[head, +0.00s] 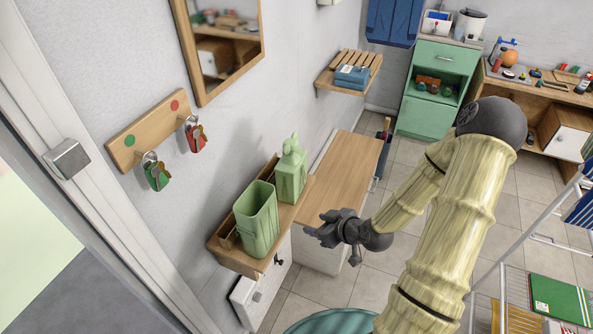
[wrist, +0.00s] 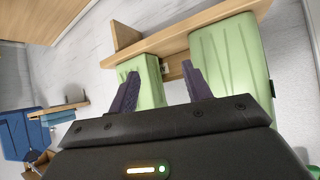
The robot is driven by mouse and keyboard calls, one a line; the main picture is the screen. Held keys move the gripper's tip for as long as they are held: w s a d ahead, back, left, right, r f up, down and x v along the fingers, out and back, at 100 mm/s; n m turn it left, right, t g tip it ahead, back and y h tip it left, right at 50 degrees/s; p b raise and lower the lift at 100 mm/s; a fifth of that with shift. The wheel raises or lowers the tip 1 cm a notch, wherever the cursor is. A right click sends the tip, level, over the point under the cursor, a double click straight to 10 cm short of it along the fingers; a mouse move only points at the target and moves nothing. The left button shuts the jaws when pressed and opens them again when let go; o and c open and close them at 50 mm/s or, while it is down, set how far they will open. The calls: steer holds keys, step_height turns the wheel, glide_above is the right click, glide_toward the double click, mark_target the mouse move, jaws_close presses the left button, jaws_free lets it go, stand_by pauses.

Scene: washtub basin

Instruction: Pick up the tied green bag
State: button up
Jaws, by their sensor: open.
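The tied green bag (head: 291,174) is pale green with a narrow, knotted-looking top. It stands upright on the small wooden wall shelf (head: 237,262), at the far end behind an open green bin (head: 257,222). My gripper (head: 318,229) is open and empty, to the right of the shelf and apart from the bag. In the wrist view the smaller green shape, which I take as the bag (wrist: 146,84), shows between and behind my open fingers (wrist: 160,70). The larger green bin (wrist: 232,58) is right of them. The bag's top is not clear there.
The shelf has a low wooden rim. A wooden-topped cabinet (head: 345,165) stands beyond it, and a key board (head: 150,130) hangs on the wall to the left. A slatted shelf (head: 348,72) holds blue cloths. Tiled floor is open to the right of the cabinet.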

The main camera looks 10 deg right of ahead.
steer(key=w+d+r+m+t+p, duration=0.2)
steer(key=d+r+t, duration=0.1)
steer(key=r+t, duration=0.4)
step_height(320, 180, up, 2)
steer(key=shift+w+d+r+t, duration=0.1)
steer(key=shift+w+d+t, duration=0.1)
steer(key=shift+d+t, duration=0.15)
steer(key=b, duration=0.9)
glide_toward(292, 168)
steer(key=d+r, duration=0.2)
steer(key=d, duration=0.1)
steer(key=p+x, duration=0.2)
steer(key=x, duration=0.5)
steer(key=shift+a+p, duration=0.3)
steer(key=shift+s+r, duration=0.1)
steer(key=shift+s, duration=0.05)
